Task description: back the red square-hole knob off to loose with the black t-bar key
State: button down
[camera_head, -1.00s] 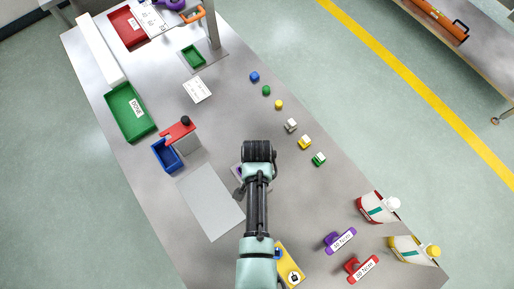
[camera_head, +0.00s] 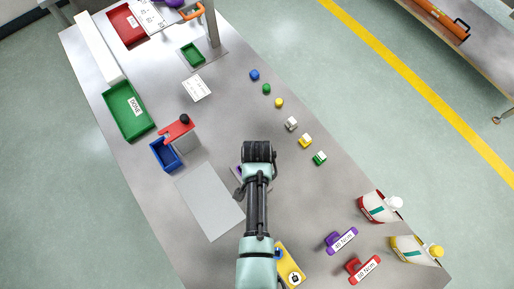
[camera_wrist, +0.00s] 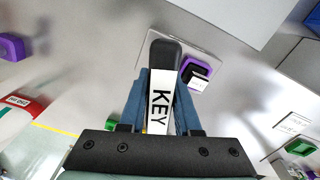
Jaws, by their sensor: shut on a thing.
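My gripper (camera_wrist: 161,82) shows in the wrist view with its blue fingers shut on the black t-bar key (camera_wrist: 164,54). The key has a dark rounded end and a white face lettered KEY. It lies over a grey plate (camera_wrist: 205,45) on the table; whether it touches anything below cannot be told. A purple and black part (camera_wrist: 196,70) with a white tag sits on that plate, just right of the key. I cannot make out the red square-hole knob; the key and fingers hide what is under them. In the head view my arm covers the key.
Purple (camera_head: 340,239) and red (camera_head: 362,268) labelled tools lie at the front right, near two bottles (camera_head: 378,207). Small coloured blocks (camera_head: 305,141) line the right side. A blue bin (camera_head: 164,155) and green tray (camera_head: 128,112) stand left. The bare grey mat (camera_head: 208,200) is clear.

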jog(key=shift+s+f, duration=0.1)
jog(key=shift+f, duration=0.4)
dwell(0.6)
jog(key=n, duration=0.4)
jog(key=shift+s+f, duration=0.15)
jog(key=n, duration=0.5)
jog(key=shift+d+n, duration=0.1)
jog(key=shift+n, duration=0.3)
jog(key=n, duration=0.7)
